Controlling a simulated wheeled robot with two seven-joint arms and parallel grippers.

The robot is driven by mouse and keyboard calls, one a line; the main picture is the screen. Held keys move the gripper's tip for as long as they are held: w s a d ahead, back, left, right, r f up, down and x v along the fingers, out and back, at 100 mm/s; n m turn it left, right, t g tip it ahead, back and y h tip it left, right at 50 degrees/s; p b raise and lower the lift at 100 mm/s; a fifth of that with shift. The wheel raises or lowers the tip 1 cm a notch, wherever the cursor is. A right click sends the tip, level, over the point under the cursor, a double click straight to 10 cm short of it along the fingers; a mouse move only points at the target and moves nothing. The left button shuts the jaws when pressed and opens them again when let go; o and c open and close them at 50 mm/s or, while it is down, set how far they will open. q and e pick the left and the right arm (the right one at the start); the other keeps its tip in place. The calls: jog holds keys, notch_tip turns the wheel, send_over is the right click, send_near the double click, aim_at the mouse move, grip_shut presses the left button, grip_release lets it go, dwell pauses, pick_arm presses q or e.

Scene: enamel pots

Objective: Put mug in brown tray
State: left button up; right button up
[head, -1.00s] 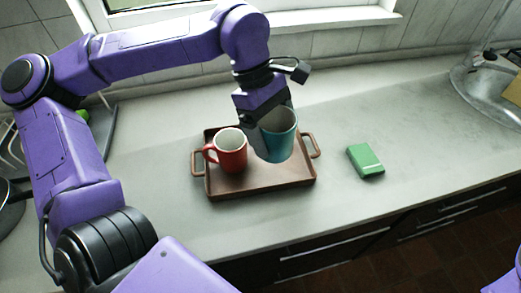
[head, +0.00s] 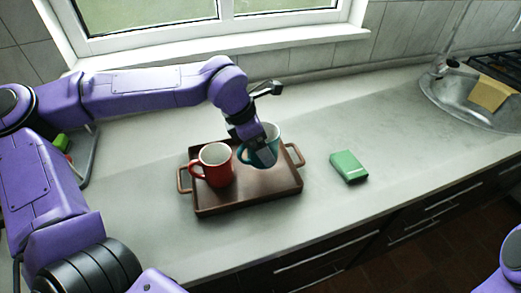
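A teal mug (head: 272,142) is upright at the right back part of the brown tray (head: 250,195), and looks to stand on its floor. Its handle shows on its left. My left gripper (head: 261,154) reaches down from the upper left and overlaps the front of the teal mug. Its fingers are dark against the mug, so whether they still pinch it is unclear. A red mug (head: 213,169) stands upright in the left part of the tray, its handle to the left. My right gripper is not in view; only part of that arm shows at the lower right.
A green block (head: 349,166) lies on the counter right of the tray. The counter between tray and sink is otherwise clear. A window stands behind.

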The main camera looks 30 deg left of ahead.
pick_arm(q)
jog(key=f, duration=0.1)
jog(key=w+f, duration=0.1)
jog(key=f, duration=0.3)
jog(key=shift+w+a+f, duration=0.1)
jog(key=shift+w+a, duration=0.2)
jog(key=shift+w, duration=0.05)
jog(key=shift+s, duration=0.1)
jog(key=o, duration=1.1)
jog(key=shift+f, duration=0.1)
jog(key=shift+c, duration=0.2)
jog(key=v, duration=1.2)
